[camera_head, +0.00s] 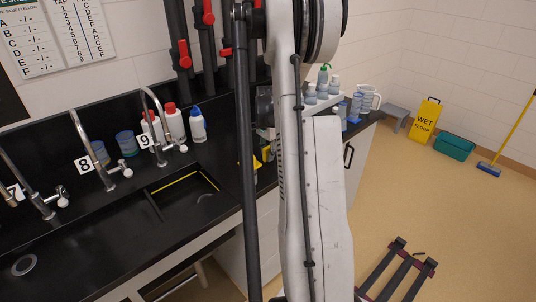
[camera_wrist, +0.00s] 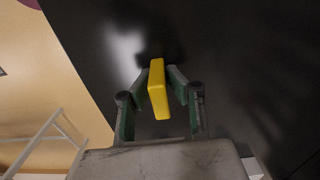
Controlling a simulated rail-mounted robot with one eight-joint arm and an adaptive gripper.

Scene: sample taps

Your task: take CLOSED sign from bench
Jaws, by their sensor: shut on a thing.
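In the wrist view, my gripper (camera_wrist: 160,76) is shut on a yellow block-like piece, taken as the CLOSED sign (camera_wrist: 158,92). Its narrow edge faces the camera, and no lettering shows. The black bench surface (camera_wrist: 225,60) lies beyond the fingertips; I cannot tell if the sign touches it. In the head view, a small bit of yellow (camera_head: 257,168) shows beside the dark pole at the bench. My arm hides most of the gripper and sign there.
Several bottles (camera_head: 175,122) and blue cups (camera_head: 127,143) stand behind the curved taps (camera_head: 156,120) and sink (camera_head: 184,195). More bottles and jugs (camera_head: 367,100) stand at the bench's right end. A yellow wet-floor sign (camera_head: 425,120) and a teal bin (camera_head: 455,147) are on the floor.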

